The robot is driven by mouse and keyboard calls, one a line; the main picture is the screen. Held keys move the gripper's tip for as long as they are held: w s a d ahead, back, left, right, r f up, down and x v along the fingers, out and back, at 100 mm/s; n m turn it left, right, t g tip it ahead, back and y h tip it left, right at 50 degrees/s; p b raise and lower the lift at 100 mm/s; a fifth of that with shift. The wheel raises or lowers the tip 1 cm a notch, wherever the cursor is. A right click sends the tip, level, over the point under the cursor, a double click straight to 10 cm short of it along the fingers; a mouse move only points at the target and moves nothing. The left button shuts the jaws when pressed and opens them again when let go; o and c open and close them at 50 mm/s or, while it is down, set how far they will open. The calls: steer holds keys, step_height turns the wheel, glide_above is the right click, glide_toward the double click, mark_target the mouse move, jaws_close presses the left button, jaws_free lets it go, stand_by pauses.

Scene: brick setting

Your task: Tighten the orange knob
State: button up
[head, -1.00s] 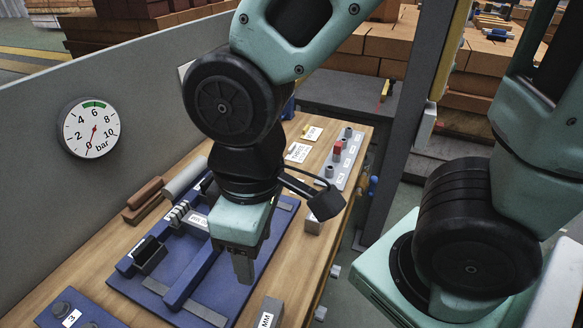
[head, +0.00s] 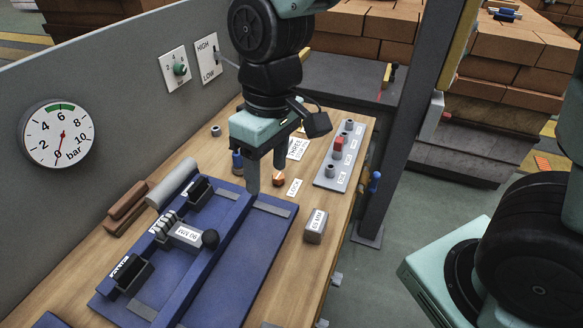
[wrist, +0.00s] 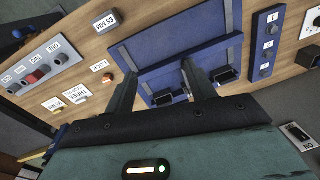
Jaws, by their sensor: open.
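The orange knob (head: 279,178) is a small orange piece on the wooden bench, beside a small white label, just right of the blue fixture. In the wrist view the knob (wrist: 108,77) lies left of the left finger, outside the jaws. My gripper (head: 266,170) points down with its two fingers apart and nothing between them. It hangs above the bench near the knob, apparently not touching it. In the wrist view my gripper (wrist: 160,73) has the blue fixture behind its fingers.
A pressure gauge (head: 57,133) hangs on the wall.

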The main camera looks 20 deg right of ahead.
steer(key=w+d+f+m, duration=0.1)
steer(key=w+d+f, duration=0.15)
steer(key=w, duration=0.75)
steer(key=h, duration=0.1)
glide_toward(279, 176)
steer(key=shift+m, duration=0.3)
step_height(279, 176, down, 9)
steer(key=p, duration=0.4)
steer(key=shift+a+r, duration=0.1)
steer(key=shift+r, duration=0.05)
steer(key=c, duration=1)
